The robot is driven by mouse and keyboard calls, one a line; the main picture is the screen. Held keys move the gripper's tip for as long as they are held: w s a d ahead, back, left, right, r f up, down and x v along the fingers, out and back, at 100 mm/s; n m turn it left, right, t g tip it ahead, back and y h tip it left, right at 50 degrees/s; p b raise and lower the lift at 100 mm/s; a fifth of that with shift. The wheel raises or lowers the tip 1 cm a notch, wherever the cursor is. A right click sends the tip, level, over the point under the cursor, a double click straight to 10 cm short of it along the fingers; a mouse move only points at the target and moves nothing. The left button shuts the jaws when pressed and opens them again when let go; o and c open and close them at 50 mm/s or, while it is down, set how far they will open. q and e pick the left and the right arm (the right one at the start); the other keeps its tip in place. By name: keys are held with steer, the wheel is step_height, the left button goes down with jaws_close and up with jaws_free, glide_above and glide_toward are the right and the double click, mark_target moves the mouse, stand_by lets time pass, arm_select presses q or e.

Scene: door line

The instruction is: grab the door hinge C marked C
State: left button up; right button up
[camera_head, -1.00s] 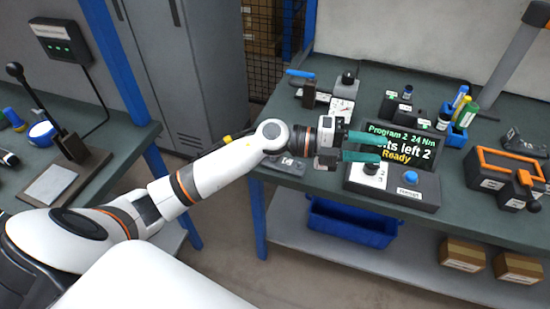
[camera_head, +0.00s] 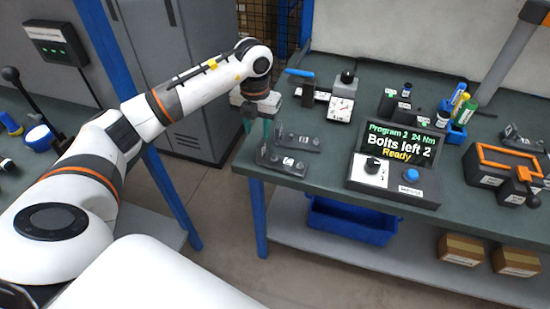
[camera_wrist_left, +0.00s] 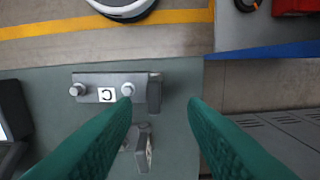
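Door hinge C (camera_wrist_left: 90,80) is a dark grey plate with two round bolts and a white tag marked C. My left gripper (camera_head: 257,138) points down above the bench corner at that hinge's left end. Its two green fingers also show in the left wrist view (camera_wrist_left: 160,108), spread apart with nothing held. My right gripper is not in view.
A second hinge (camera_head: 305,143) lies just behind, partly hidden by a finger in the wrist view. A control box with a screen (camera_head: 395,185) reading "Bolts left 2" stands to the right. A blue bin (camera_head: 350,222) sits below.

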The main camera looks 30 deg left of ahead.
mark_target(261, 143)
arm_select(q)
steer(key=shift+w+d+f+p, duration=0.15)
steer(key=shift+f+p, duration=0.15)
steer(key=shift+f, duration=1.45)
steer(key=shift+w+d+f+p, duration=0.1)
steer(key=shift+f+p, duration=0.2)
steer(key=shift+f, duration=1.4)
jaws_close()
steer(key=shift+r, duration=0.1)
